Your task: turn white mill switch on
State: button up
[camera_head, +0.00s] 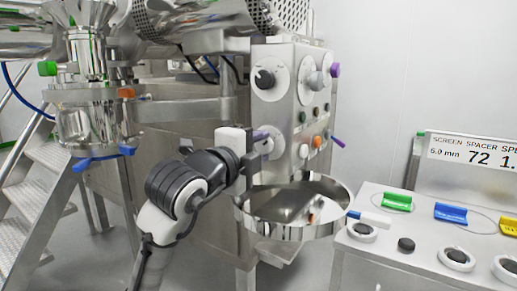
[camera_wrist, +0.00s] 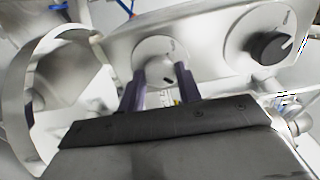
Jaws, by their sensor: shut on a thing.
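The steel control panel (camera_head: 299,95) stands in the middle of the head view. On its left face, low down, is a pale round dial plate (camera_head: 268,146), which I take to be that of the white mill switch. My gripper (camera_head: 261,137) reaches it from the left. In the wrist view the same plate (camera_wrist: 160,50) has a short dark mark near its rim. The two dark purple fingers of my gripper (camera_wrist: 162,92) are on its lower part, shut on the switch. The switch's handle is mostly hidden between the fingers, so its exact angle cannot be told.
A black knob (camera_head: 264,79) sits above on the same face; it also shows in the wrist view (camera_wrist: 268,47). Small coloured buttons and purple-tipped levers are on the panel's right face. A round steel pan (camera_head: 340,187) lies just below. A bench (camera_head: 385,262) with coloured pieces stands right.

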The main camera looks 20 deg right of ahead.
jog(key=o, duration=1)
jog(key=shift+s+a, duration=0.1)
jog(key=b+v, duration=0.1)
jog(key=v, duration=1.2)
jog(key=shift+s+a, duration=0.2)
